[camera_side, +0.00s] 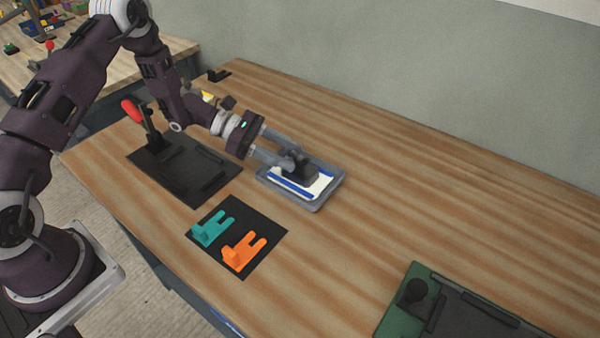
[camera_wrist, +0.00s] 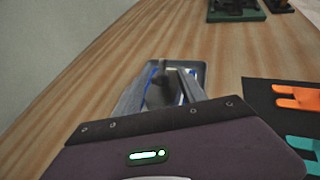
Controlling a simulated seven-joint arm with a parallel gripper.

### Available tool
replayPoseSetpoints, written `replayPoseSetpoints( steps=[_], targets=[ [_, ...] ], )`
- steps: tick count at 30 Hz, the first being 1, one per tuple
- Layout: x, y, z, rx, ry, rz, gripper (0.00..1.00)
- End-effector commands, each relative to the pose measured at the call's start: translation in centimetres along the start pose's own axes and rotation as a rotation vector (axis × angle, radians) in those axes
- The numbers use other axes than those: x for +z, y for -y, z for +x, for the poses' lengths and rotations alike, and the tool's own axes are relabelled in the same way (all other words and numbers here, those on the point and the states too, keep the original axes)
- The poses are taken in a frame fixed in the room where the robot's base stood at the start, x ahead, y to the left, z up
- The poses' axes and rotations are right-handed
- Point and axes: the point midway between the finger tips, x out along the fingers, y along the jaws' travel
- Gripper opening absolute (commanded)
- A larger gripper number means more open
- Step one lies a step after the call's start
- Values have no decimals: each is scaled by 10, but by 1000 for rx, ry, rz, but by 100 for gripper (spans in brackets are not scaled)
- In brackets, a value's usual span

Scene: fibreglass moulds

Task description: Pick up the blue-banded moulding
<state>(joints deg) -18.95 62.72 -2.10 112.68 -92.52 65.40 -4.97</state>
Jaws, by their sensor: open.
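The blue-banded moulding (camera_side: 288,189) is a white piece with blue bands lying in a grey tray (camera_side: 318,207). A dark block-like part (camera_side: 303,171) sits over its middle. My gripper (camera_side: 290,160) is open at the tray, with its fingers reaching in from the left, close to the dark part. In the wrist view my gripper (camera_wrist: 163,92) spans the tray (camera_wrist: 203,72), with the dark part (camera_wrist: 159,90) between the fingers. The fingers hide much of the moulding, and I cannot tell whether they touch anything.
A black mat (camera_side: 237,265) with a teal piece (camera_side: 212,229) and an orange piece (camera_side: 244,251) lies in front. A dark plate (camera_side: 190,180) with a red-handled clamp (camera_side: 133,110) is at left. A green fixture (camera_side: 395,315) is at front right.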

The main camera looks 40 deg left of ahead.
Motion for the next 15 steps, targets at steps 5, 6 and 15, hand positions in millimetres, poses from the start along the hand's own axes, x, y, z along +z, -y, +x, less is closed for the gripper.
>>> replayPoseSetpoints(
  steps=[5,6,15],
  targets=[
    [0,0,12,0,-1,1,48],
    [0,0,12,0,-1,1,48],
    [0,0,12,-1,-1,1,7]
  ],
)
